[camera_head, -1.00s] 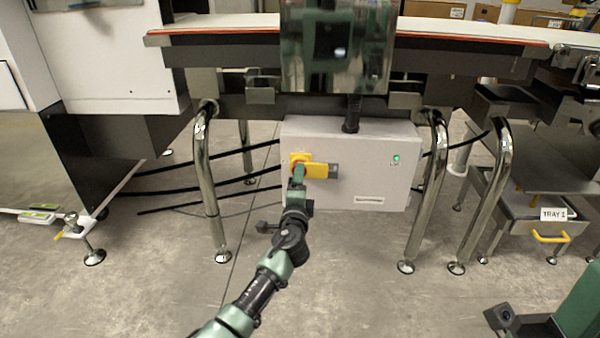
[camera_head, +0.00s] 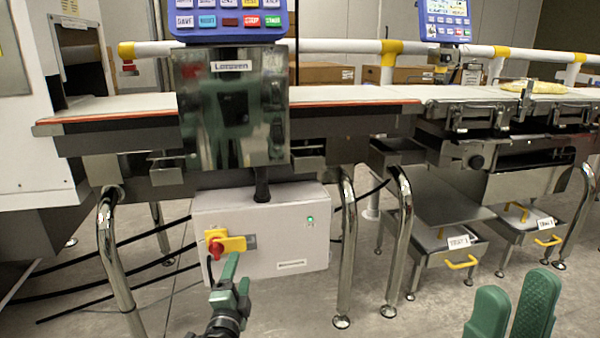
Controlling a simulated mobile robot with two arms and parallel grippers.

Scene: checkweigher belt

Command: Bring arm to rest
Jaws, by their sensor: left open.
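My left gripper (camera_head: 236,280) stands in front of the lower left part of the grey control box (camera_head: 293,215), just below a red and yellow switch (camera_head: 217,244). Its green jaws are open, with nothing seen between them, and point up. A gap shows between it and the switch. The switch's yellow part points right. My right gripper (camera_head: 512,312) shows at the bottom right as two green fingers pointing up, apart and empty. The rest of the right arm is out of view.
The belt (camera_head: 352,96) runs above the box, with a blue keypad panel (camera_head: 227,18) over it. Chrome legs (camera_head: 347,255) flank the box. Trays with yellow handles (camera_head: 461,263) sit at right. Black cables (camera_head: 95,283) cross at left. The grey floor (camera_head: 270,315) in front is clear.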

